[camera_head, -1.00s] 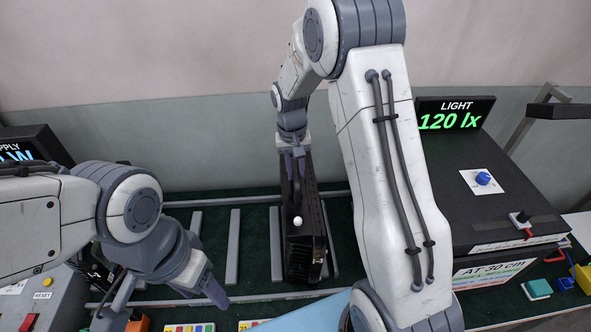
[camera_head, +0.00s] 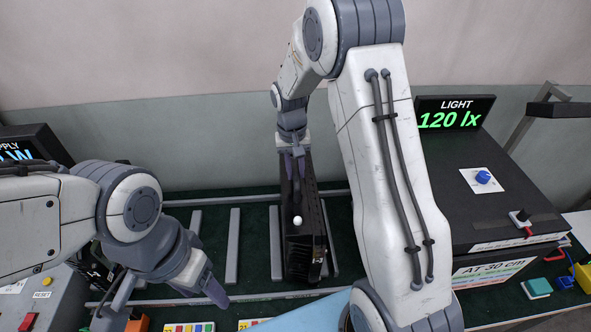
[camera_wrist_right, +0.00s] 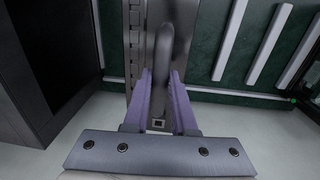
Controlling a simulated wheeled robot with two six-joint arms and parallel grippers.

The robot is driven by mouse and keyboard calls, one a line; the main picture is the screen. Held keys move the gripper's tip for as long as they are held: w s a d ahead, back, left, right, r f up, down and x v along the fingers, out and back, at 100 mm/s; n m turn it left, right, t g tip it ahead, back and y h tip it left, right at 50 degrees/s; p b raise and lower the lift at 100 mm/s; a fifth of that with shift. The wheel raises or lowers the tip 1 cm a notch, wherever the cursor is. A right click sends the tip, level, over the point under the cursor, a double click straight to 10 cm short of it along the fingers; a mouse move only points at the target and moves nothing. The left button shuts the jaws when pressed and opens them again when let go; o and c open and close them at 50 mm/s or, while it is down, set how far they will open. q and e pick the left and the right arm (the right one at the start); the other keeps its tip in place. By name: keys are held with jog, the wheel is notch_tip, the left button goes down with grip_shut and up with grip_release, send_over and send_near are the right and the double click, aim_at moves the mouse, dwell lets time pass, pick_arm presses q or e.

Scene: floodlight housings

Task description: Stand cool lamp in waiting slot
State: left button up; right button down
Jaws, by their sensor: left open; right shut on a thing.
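The black lamp housing (camera_head: 303,250) stands between grey rails on the dark green mat, in the middle of the head view. A small white knob (camera_head: 298,220) is on it. My right gripper (camera_head: 294,170) is shut on the lamp's handle at the far end; the right wrist view shows the purple fingers on both sides of the dark handle (camera_wrist_right: 163,70). I cannot tell whether the lamp's underside touches the mat. My left gripper (camera_head: 209,290) is open and empty, low at the left, apart from the lamp.
Grey rails (camera_head: 233,246) mark empty slots left of the lamp. A black box (camera_head: 465,190) with a "120 lx" light display (camera_head: 455,113) stands at the right. A grey control box (camera_head: 45,300) is at the left.

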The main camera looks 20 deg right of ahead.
jog(key=shift+f, duration=0.15)
dwell(0.4)
jog(key=c, duration=0.6)
grip_release()
jog(key=shift+c, duration=0.2)
jog(key=shift+s+f, duration=0.15)
jog(key=shift+f, duration=0.05)
jog(key=shift+r+b, duration=0.2)
jog(key=shift+b, duration=0.1)
notch_tip(320, 180, up, 10)
jog(key=b, duration=0.3)
jog(key=s+a+f+n+y+b, duration=0.1)
jog(key=s+a+n+b, duration=0.15)
jog(key=s+a, duration=0.45)
jog(key=s+a+f+n+b, duration=0.1)
jog(key=s+a+f+n, duration=0.15)
jog(key=s+a, duration=0.5)
jog(key=s+a+f+n+b, duration=0.1)
jog(key=s+f+n, duration=0.1)
jog(key=s, duration=0.5)
jog(key=s+a+f+n+b, duration=0.1)
jog(key=s+f+n, duration=0.1)
jog(key=s, duration=0.5)
jog(key=shift+f+n+y+b, duration=0.3)
jog(key=shift+n, duration=0.5)
